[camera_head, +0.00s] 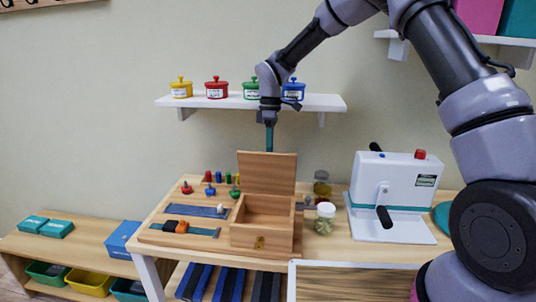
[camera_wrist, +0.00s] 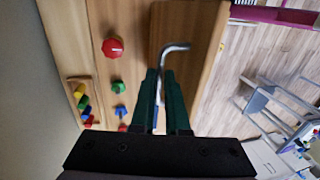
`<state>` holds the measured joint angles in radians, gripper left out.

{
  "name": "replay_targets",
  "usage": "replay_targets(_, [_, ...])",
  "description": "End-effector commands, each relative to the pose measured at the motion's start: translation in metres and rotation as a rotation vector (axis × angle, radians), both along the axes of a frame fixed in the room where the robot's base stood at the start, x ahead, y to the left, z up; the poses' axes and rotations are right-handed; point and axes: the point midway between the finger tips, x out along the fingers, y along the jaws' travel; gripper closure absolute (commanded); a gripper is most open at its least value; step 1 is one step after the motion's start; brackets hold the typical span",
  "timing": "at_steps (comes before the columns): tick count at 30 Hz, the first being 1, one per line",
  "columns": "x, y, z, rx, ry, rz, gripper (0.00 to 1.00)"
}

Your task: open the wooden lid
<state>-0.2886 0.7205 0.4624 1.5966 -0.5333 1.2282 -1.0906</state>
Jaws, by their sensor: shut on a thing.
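The wooden lid (camera_head: 267,171) stands raised, roughly upright, at the back of the wooden box (camera_head: 257,237). The rod's bent end sticks out past the fingertips, over a brown wooden surface.
Left of the box are small coloured knobs (camera_head: 209,190) and strap boards (camera_head: 189,230). Jars (camera_head: 325,218) and a white cranked device (camera_head: 393,196) stand to the right. A wall shelf (camera_head: 323,103) with coloured pots is behind my arm.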

Motion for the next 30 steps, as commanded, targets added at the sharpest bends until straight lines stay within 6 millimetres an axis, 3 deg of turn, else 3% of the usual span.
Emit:
replay_targets(9, [0.014, -0.004, -0.008, -0.008, 0.008, 0.0, 1.0])
replay_targets(24, [0.015, -0.004, -0.008, -0.009, 0.01, 0.0, 1.0])
replay_targets(25, [0.015, -0.004, -0.008, -0.009, 0.01, 0.0, 0.77])
replay_targets(27, [0.015, -0.003, -0.008, -0.008, 0.01, 0.0, 0.58])
replay_targets(30, [0.016, -0.003, -0.007, -0.006, 0.008, -0.001, 0.58])
